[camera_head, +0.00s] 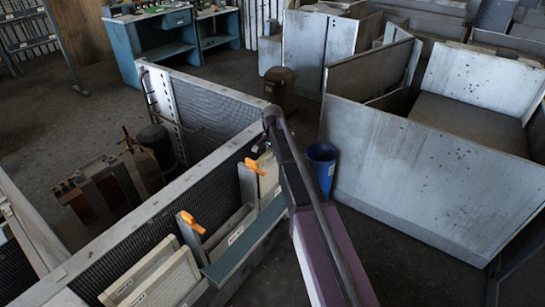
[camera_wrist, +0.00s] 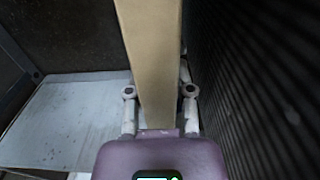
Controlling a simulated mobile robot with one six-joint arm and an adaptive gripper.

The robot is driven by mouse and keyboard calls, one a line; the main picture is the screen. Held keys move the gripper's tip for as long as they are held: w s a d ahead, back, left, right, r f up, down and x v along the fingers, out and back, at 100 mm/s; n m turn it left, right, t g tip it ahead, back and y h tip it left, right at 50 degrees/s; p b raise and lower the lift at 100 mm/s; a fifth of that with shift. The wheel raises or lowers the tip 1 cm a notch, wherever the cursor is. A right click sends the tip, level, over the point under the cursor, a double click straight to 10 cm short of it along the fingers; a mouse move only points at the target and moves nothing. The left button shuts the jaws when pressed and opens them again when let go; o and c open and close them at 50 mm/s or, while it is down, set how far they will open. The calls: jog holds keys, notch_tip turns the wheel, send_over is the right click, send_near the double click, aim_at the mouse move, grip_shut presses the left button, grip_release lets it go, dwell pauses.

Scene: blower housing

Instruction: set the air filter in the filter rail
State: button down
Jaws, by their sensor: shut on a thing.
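My gripper (camera_wrist: 160,95) is shut on a tan, flat-edged piece, which looks like the cardboard edge of the air filter (camera_wrist: 152,50). The filter stands up between the two fingers in the wrist view and runs away from my palm. In the head view my arm hides the fingertips; a pale panel (camera_head: 268,172) shows just left of the arm, perhaps the held filter. The long blue-grey rail (camera_head: 243,245) runs along the housing, with orange latches (camera_head: 190,222) on upright posts above it. I cannot tell whether the held filter touches the rail.
Pale framed filters (camera_head: 152,282) stand at the housing's lower left. A dark ribbed coil wall (camera_wrist: 270,90) is close on the right in the wrist view. A blue bin (camera_head: 321,165) stands right of my arm, before large grey sheet-metal panels (camera_head: 420,170).

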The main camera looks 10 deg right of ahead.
jog(key=shift+f+b, duration=0.75)
jog(key=shift+f, duration=0.05)
dwell(0.6)
jog(key=shift+c, duration=2)
grip_release()
jog(key=o, duration=0.4)
jog(key=shift+r, duration=0.2)
jog(key=shift+r+p, duration=4.1)
jog(key=shift+p, duration=0.15)
